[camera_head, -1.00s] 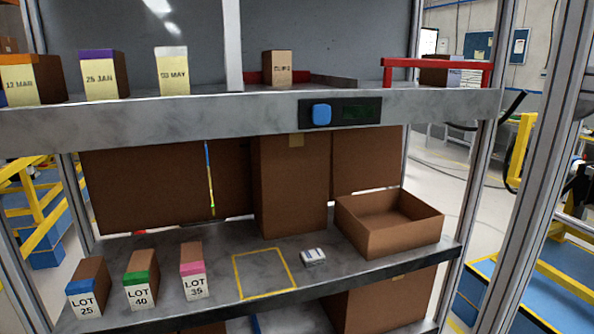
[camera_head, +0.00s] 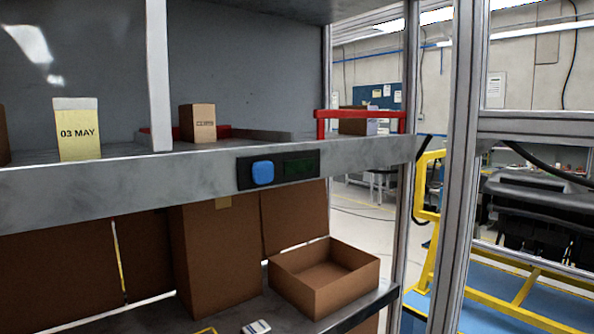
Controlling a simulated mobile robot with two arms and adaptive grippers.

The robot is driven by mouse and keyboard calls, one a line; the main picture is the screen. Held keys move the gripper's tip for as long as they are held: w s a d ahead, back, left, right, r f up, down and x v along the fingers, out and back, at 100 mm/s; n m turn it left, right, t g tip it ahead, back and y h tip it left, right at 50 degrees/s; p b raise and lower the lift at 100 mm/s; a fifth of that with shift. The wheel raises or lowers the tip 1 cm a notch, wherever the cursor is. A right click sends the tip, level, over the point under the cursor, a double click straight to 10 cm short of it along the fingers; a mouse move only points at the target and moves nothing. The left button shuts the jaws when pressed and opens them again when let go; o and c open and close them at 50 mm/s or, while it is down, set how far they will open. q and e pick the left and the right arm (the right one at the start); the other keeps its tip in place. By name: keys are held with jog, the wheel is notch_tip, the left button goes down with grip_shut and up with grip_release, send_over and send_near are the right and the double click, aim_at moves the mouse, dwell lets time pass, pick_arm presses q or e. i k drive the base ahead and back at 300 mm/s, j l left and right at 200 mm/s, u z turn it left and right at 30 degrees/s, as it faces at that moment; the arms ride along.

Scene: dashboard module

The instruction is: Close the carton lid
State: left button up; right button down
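A low brown carton (camera_head: 346,291) stands open at the top on the right end of the lower shelf. I can see into it, and the visible floor looks empty. No raised lid flap shows clearly on it. A tall brown carton (camera_head: 215,262) stands upright to its left. A small brown carton (camera_head: 197,122) sits on the upper shelf and looks shut from this side. Neither of my grippers is in view.
The upper shelf's front edge carries a blue button (camera_head: 262,173) and a dark display (camera_head: 301,165). A red frame (camera_head: 360,114) stands at the shelf's right end. A "03 MAY" box (camera_head: 77,138) is at left. A small white item (camera_head: 257,327) lies low in view.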

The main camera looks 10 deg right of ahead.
aim_at(293, 214)
jog(key=j+z, duration=0.2)
jog(key=j, duration=0.35)
jog(key=j+z, duration=0.2)
jog(key=j, duration=0.4)
jog(key=j+z, duration=0.2)
jog(key=j, duration=0.4)
jog(key=j+z, duration=0.15)
jog(key=j, duration=0.4)
jog(key=k+j+z, duration=0.2)
jog(key=j, duration=0.35)
jog(key=j+z, duration=0.4)
jog(key=j, duration=0.75)
jog(key=j+z, duration=0.4)
jog(key=j, duration=0.7)
jog(key=i+j+z, duration=0.15)
jog(key=j+z, duration=0.25)
jog(key=j, duration=0.75)
jog(key=j+z, duration=0.35)
jog(key=j, duration=0.75)
jog(key=j+z, duration=0.15)
jog(key=j, duration=0.55)
jog(key=i+j, duration=0.25)
jog(key=i+j+z, duration=0.1)
jog(key=i+j, duration=0.15)
jog(key=j, duration=0.2)
jog(key=i+j, duration=0.25)
jog(key=j, duration=0.15)
jog(key=i+j, duration=0.25)
jog(key=j+z, duration=0.05)
jog(key=j, duration=0.05)
